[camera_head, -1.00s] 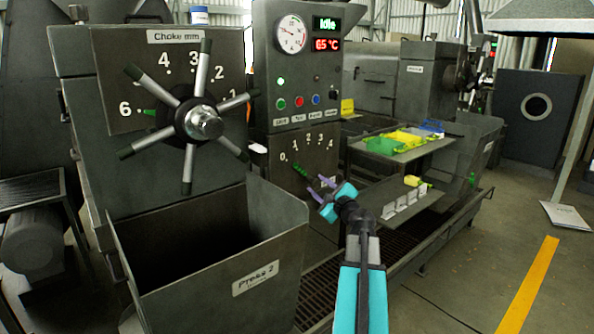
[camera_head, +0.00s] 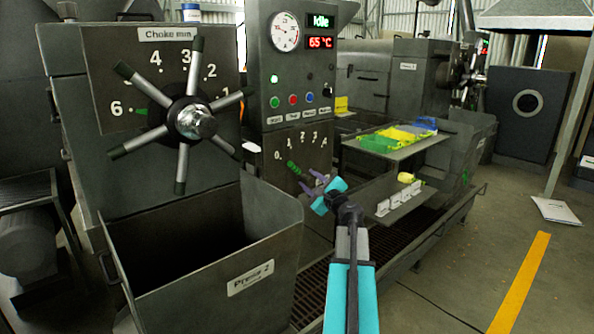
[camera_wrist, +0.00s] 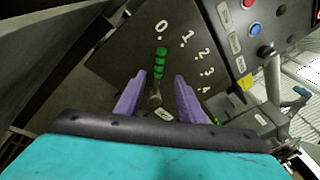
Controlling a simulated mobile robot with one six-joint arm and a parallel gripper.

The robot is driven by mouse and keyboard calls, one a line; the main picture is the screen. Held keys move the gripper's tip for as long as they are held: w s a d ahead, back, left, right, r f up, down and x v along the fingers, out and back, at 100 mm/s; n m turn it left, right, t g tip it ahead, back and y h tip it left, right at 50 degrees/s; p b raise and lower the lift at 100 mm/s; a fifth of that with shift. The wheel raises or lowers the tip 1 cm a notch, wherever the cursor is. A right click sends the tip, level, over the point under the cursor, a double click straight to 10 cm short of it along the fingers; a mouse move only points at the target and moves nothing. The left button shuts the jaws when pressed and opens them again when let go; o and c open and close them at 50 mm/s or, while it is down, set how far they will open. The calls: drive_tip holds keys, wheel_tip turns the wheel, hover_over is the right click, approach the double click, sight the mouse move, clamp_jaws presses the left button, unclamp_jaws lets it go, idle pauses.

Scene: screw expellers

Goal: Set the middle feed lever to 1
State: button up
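The feed lever (camera_head: 294,168) has a green ribbed grip and sits on the dark dial panel of Press 2, below the coloured buttons. In the wrist view the lever (camera_wrist: 160,61) points up to the 0 mark, with 1, 2, 3 and further marks to its right. My gripper (camera_head: 312,182) is just below and right of the lever in the head view. In the wrist view my gripper (camera_wrist: 155,84) has its two purple fingers apart, one on each side of the lever's lower part. Whether either finger touches it cannot be told.
A large spoked choke wheel (camera_head: 190,120) stands out at left, above an open bin (camera_head: 245,277). A tray (camera_head: 385,144) with green and yellow stuff is at right, above a lower shelf (camera_head: 400,205).

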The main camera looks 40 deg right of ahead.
sight(295, 169)
drive_tip(key=shift+p+x, duration=0.35)
drive_tip(key=shift+x, duration=5.35)
clamp_jaws()
